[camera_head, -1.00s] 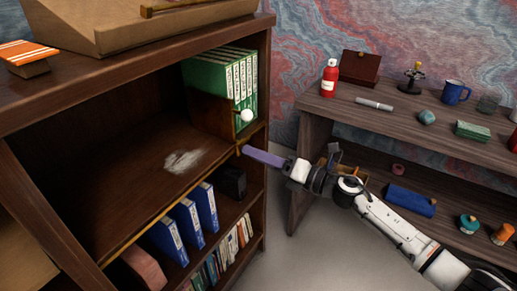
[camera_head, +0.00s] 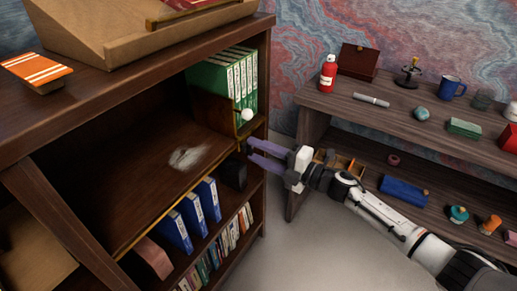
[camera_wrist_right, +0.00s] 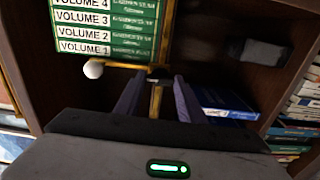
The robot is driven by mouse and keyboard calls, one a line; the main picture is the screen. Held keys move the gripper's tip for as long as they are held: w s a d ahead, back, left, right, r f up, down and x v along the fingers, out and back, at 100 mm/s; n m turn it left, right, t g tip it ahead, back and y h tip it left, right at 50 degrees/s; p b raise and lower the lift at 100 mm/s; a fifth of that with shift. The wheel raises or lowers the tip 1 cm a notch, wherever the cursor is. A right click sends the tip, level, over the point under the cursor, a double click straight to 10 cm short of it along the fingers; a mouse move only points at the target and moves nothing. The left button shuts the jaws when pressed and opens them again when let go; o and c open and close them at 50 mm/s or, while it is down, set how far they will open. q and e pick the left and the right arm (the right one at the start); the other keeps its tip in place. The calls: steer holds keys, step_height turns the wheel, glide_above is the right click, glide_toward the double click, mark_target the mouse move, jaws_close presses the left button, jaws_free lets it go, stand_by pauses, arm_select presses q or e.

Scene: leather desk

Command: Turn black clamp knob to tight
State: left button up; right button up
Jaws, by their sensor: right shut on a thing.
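The black clamp knob (camera_wrist_right: 160,74) shows in the right wrist view as a small dark piece on a brass-coloured bar, between my fingertips. In the head view the knob (camera_head: 242,147) is a small dark spot at the shelf's front edge, partly hidden by the fingers. My right gripper (camera_head: 249,150) has two purple fingers reaching left to it; it also shows in the right wrist view (camera_wrist_right: 158,80). It is shut on the knob, with the fingers on either side. Any tight marking is too small to see. My left gripper is not in view.
A white ball (camera_head: 247,115) on the brass bar sits just above the gripper, by the green volumes (camera_head: 226,80). A wooden side table (camera_head: 420,120) holds several small objects at right.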

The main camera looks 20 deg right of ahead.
stand_by(0.5)
steer(key=o, duration=1.1)
steer(key=shift+c, duration=0.2)
steer(key=shift+s+d, duration=0.1)
steer(key=v, duration=1)
steer(key=shift+p, duration=0.3)
steer(key=shift+m, duration=0.3)
